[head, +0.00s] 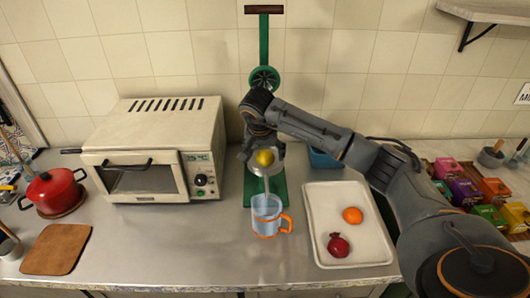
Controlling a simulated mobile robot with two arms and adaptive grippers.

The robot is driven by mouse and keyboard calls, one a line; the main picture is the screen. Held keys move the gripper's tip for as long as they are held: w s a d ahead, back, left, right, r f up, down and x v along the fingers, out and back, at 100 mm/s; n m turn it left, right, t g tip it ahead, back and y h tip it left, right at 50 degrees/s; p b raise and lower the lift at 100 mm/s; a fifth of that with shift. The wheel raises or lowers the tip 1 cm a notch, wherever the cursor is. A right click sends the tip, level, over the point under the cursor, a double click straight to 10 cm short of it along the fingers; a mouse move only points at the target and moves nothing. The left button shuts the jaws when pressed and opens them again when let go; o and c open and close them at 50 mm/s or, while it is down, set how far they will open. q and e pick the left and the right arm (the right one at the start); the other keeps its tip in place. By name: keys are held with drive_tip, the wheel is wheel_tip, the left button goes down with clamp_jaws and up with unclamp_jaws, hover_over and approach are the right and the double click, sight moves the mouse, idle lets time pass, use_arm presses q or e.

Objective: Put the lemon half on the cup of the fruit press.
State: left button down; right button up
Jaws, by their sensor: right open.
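The green fruit press (264,52) stands against the back wall, with its top handle raised. The lemon half (264,158) sits at the press cup (264,170), its yellow rounded side showing. My right gripper (263,153) points down over the press cup. Its fingers are open, one on each side of the lemon half. Contact between fingers and lemon is too small to tell. My left gripper is out of view.
A blue glass mug (267,213) with an orange handle stands in front of the press. A white tray (318,205) to the right holds an orange and a pomegranate. A toaster oven (150,130) stands left. Colourful boxes (467,192) are far right.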

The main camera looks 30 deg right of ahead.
drive_tip(key=shift+r, duration=0.2)
drive_tip(key=shift+a+r, duration=0.1)
drive_tip(key=shift+r, duration=0.2)
drive_tip(key=b+v, duration=0.3)
drive_tip(key=v, duration=0.8)
